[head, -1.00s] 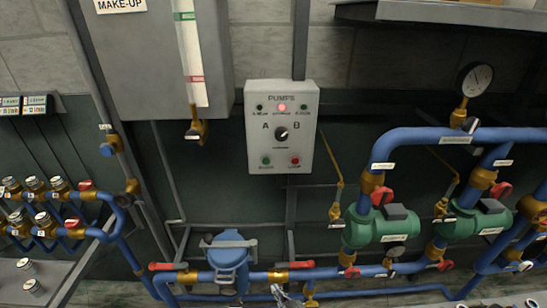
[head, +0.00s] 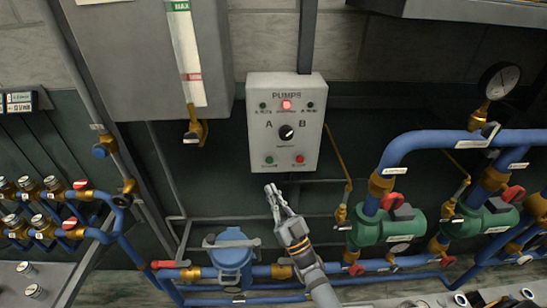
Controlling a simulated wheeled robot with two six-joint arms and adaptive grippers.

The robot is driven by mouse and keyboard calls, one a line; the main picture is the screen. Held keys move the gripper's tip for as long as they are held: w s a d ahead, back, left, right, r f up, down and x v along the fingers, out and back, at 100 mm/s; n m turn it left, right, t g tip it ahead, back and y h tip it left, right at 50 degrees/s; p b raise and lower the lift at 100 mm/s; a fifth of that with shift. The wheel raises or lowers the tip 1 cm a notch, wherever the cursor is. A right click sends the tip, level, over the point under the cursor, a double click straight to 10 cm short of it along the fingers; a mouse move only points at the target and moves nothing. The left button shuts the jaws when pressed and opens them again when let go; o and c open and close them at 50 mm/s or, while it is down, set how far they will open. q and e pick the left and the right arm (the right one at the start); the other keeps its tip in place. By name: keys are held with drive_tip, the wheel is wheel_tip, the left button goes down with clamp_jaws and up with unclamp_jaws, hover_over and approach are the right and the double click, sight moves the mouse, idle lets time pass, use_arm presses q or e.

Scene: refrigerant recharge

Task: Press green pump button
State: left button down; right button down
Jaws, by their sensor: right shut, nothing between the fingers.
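The green pump button (head: 269,160) is at the lower left of the grey pump control box (head: 258,122) on the wall. A red button (head: 299,159) sits to its right on the same box. The box has a black A/B selector knob (head: 286,132) in its middle and a lit red lamp (head: 287,105) at its top. My right gripper (head: 270,188) is shut and empty. Its tips appear just below the green button in the picture; I cannot tell the gap in depth. My left gripper is out of view.
Blue pipes with green pumps (head: 388,228) and a pressure gauge (head: 501,80) stand at the right. A grey tank (head: 145,60) with a level strip hangs at the upper left. A blue filter housing (head: 231,258) is below. Valves (head: 30,205) line the left.

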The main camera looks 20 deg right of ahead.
drive_tip(key=shift+s+r, duration=0.1)
drive_tip(key=shift+r, duration=0.1)
drive_tip(key=b, duration=0.4)
approach(270, 159)
drive_tip(key=w+a+r, duration=0.3)
drive_tip(key=r, duration=0.1)
drive_tip(key=shift+w+d+r, duration=0.1)
drive_tip(key=shift+w, duration=0.35)
drive_tip(key=shift+b, duration=0.3)
idle(0.5)
drive_tip(key=shift+w+d, duration=0.1)
drive_tip(key=shift+w, duration=0.3)
